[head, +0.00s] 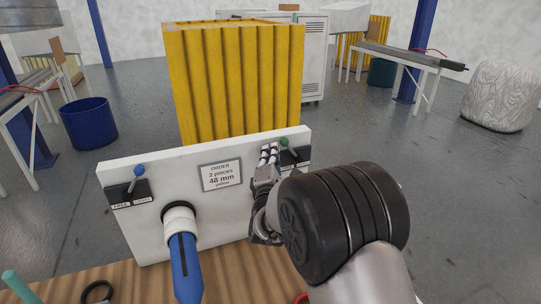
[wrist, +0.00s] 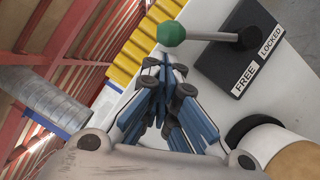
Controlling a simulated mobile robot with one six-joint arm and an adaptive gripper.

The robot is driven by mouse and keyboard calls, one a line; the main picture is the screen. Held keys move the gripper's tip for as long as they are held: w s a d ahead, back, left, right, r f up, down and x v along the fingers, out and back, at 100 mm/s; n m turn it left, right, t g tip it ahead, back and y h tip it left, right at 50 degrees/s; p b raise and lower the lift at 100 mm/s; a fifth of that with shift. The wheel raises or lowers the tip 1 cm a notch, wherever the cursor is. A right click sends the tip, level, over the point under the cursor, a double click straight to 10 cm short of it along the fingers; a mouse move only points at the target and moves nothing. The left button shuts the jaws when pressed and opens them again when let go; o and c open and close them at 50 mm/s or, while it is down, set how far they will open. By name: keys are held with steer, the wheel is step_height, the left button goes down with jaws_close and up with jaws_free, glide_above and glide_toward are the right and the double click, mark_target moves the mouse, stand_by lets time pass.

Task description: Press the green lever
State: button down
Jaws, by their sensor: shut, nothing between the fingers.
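The green lever has a round green knob (wrist: 171,33) on a grey rod in the wrist view. The rod comes out of a black plate (wrist: 238,50) marked FREE and LOCKED. In the head view the green knob (head: 285,142) shows at the right end of the white panel (head: 150,222). My gripper (head: 269,151) is shut and empty in front of the panel, just left of the knob. In the wrist view my gripper (wrist: 166,72) has its fingertips a little below the knob, with a gap visible. My arm hides the panel's lower right part.
A blue lever (head: 139,171) stands on the panel's left end. A blue spindle (head: 184,262) sticks out towards me below it. An order sign (head: 221,175) is mid-panel. A black ring (head: 97,292) lies on the wooden table (head: 130,280). A yellow corrugated container (head: 235,80) stands behind.

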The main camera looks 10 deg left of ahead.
steer(key=shift+r, duration=0.15)
steer(key=shift+w+d+r+m+p, duration=0.1)
steer(key=shift+d+r+m+p, duration=0.1)
steer(key=shift+m+p, duration=0.2)
